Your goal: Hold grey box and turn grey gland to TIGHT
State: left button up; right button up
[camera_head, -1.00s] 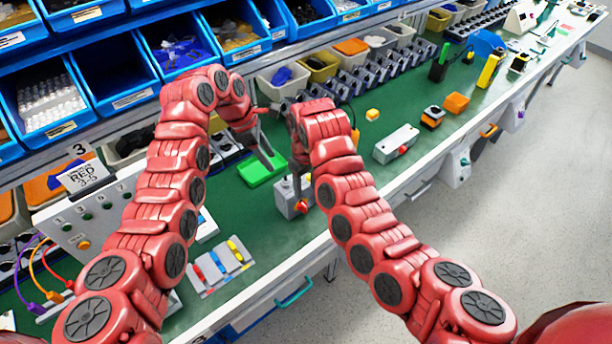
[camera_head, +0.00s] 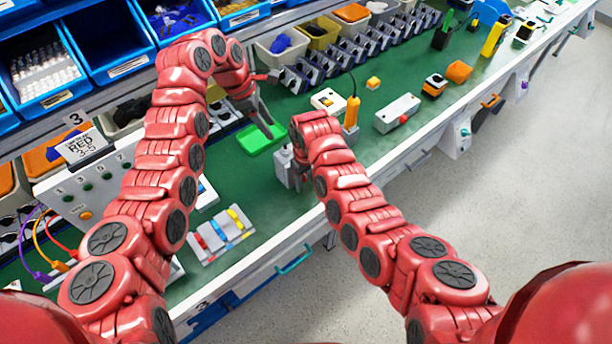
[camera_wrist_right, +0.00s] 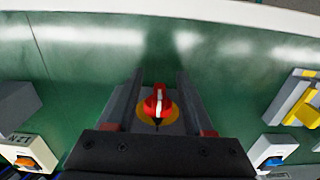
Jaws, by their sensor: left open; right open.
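A small grey box (camera_head: 282,167) stands on the green bench, under my right gripper. The right wrist view shows a red knob (camera_wrist_right: 156,103) on a yellow disc (camera_wrist_right: 171,114) atop a grey body. My right gripper (camera_head: 298,172) is open. In the wrist view its fingers (camera_wrist_right: 158,76) stand either side of the knob, with gaps visible; I cannot tell whether they touch the box. My left gripper (camera_head: 266,119) is open and empty above the green tray, behind and left of the box. I cannot clearly make out a grey gland or TIGHT mark; my right arm hides part of the box.
The green tray (camera_head: 258,141) lies behind the box. A panel with coloured bars (camera_head: 220,236) lies front left. Blue bins line the back.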

grip_shut()
dwell(1.4)
